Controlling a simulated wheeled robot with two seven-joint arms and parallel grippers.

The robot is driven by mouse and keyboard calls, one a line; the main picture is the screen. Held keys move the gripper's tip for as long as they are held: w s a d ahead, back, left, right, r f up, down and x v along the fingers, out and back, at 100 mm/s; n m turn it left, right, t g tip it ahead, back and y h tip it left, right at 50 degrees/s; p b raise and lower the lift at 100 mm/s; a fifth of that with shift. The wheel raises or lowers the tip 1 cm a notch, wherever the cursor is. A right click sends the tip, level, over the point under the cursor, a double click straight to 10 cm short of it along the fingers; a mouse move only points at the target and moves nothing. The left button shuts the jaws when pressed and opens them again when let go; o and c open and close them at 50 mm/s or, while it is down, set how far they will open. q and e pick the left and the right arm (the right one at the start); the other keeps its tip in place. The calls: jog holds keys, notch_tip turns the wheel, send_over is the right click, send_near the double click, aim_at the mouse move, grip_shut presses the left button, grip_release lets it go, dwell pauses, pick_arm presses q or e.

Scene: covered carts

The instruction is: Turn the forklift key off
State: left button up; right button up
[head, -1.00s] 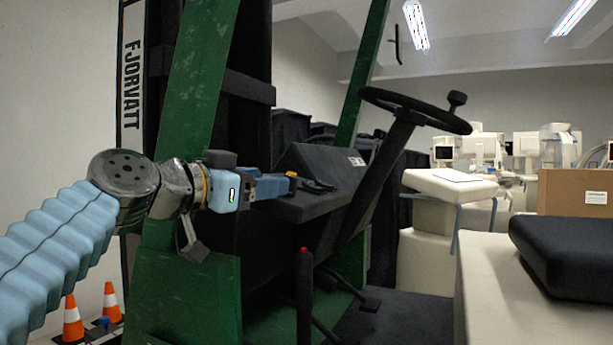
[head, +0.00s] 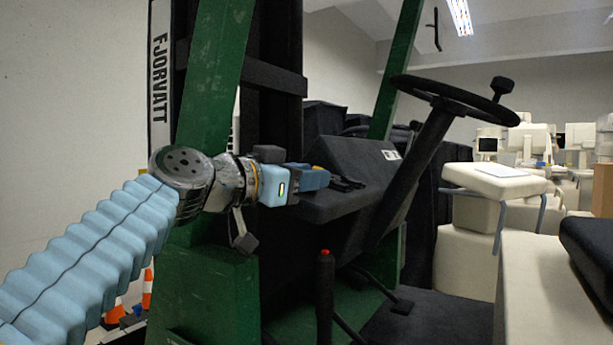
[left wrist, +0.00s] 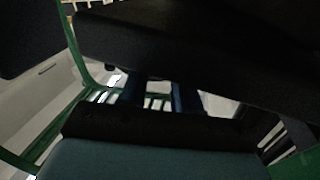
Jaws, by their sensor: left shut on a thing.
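My left gripper (head: 322,179) reaches in from the left in the head view to the near edge of the forklift's dark dashboard (head: 345,155). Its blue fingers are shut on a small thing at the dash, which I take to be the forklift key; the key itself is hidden. A small yellow part shows just above the fingers, and small black parts lie just past the tips. In the left wrist view the two fingers (left wrist: 160,96) show dark, with a gap between them; no key can be made out there. My right gripper is not in view.
The steering wheel (head: 457,98) and its column rise right of the dash. A black lever with a red tip (head: 325,257) stands below. A green post (head: 213,75) is close behind my left arm. A cream covered cart (head: 494,182) stands at right.

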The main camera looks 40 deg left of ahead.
pick_arm(q)
jog(key=shift+c, duration=0.8)
jog(key=shift+f+n+y+b, duration=0.15)
jog(key=shift+n+y+b, duration=0.25)
jog(key=shift+y, duration=0.2)
jog(key=shift+d+n+y, duration=0.15)
jog(key=shift+n+y, duration=0.75)
jog(key=shift+y, duration=0.5)
jog(key=o, duration=1.1)
jog(key=shift+c, duration=0.2)
jog(key=shift+s, duration=0.15)
